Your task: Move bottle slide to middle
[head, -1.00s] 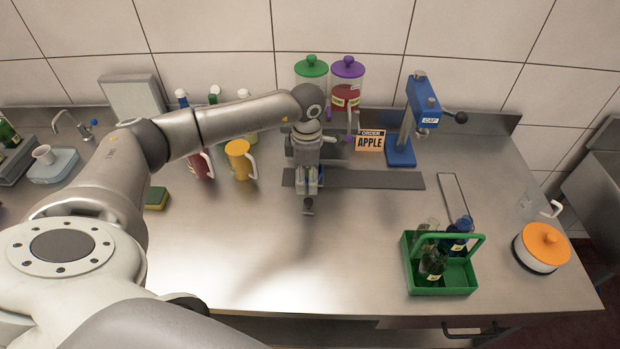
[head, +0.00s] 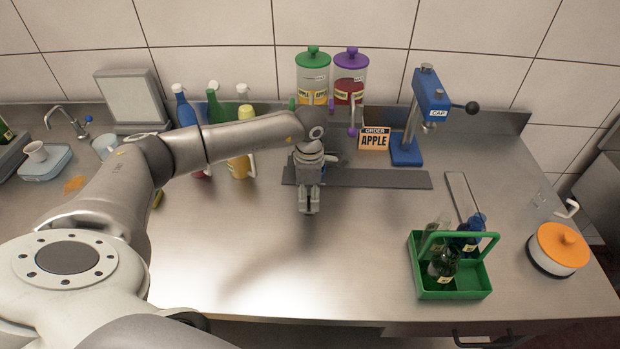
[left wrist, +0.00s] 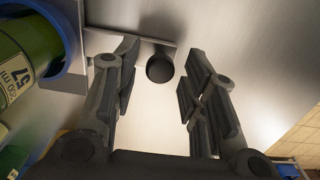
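My left gripper (head: 309,204) is over the left end of the dark track (head: 385,179). It also shows in the left wrist view (left wrist: 160,82), open, with a finger on each side of a round black knob (left wrist: 160,68). Gaps show between the knob and both fingers. The knob sits at the end of a metal bar (left wrist: 135,40) leading to the bottle slide. On the slide, a blue ring (left wrist: 75,50) holds a green bottle (left wrist: 25,55) with a white label. My right gripper is not in view.
Green-lidded (head: 312,75) and purple-lidded (head: 350,75) dispensers stand behind the track. An "ORDER APPLE" sign (head: 374,139) and blue capping press (head: 428,95) stand right of them. A green bottle carrier (head: 450,294) stands front right. The front middle counter is clear.

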